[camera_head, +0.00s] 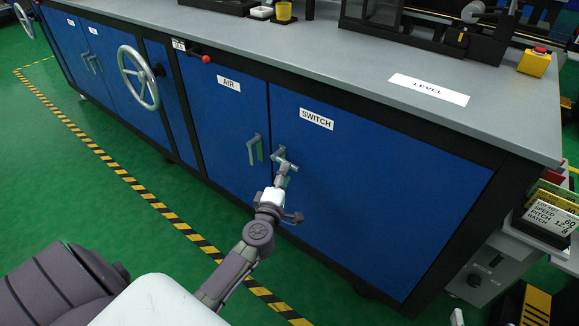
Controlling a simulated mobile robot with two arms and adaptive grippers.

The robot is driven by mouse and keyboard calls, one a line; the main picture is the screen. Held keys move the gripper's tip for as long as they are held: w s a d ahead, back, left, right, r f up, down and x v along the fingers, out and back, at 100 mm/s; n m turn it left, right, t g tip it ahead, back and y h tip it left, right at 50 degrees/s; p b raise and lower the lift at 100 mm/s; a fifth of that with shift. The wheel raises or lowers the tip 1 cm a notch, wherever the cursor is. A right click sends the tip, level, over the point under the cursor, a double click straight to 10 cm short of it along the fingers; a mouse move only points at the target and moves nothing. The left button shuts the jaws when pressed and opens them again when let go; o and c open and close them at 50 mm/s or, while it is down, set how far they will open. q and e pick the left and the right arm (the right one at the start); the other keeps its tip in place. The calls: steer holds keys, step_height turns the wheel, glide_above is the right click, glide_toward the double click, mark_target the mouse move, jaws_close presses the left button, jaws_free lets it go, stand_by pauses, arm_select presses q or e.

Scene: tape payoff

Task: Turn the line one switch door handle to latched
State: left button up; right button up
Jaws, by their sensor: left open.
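The blue door labelled SWITCH (360,190) is on the front of the bench, right of the AIR door, and looks closed. Its grey lever handle (284,160) is near the door's upper left edge. The lever looks turned across, sloping down to the right, though its lower part is partly hidden by my gripper. My left gripper (283,178) is open, right at the handle. I cannot tell whether its fingers touch the lever or stand around it. My right gripper is not in view.
The AIR door (228,115) has an upright handle (255,148) close to the left of my gripper. A handwheel (138,77) and a red-knobbed lever (205,59) stick out farther left. Green floor with a striped line (150,198) lies in front. A display box (545,218) stands at right.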

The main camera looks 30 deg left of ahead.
mark_target(289, 162)
arm_select(q)
steer(key=shift+b+x, duration=0.45)
steer(key=shift+x, duration=2.15)
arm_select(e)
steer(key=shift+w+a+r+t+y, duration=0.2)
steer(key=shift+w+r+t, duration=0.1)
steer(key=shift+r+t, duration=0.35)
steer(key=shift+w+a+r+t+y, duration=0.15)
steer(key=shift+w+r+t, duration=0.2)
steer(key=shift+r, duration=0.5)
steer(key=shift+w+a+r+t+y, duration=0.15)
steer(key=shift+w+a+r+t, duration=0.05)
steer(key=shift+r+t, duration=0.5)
arm_select(q)
jaws_close()
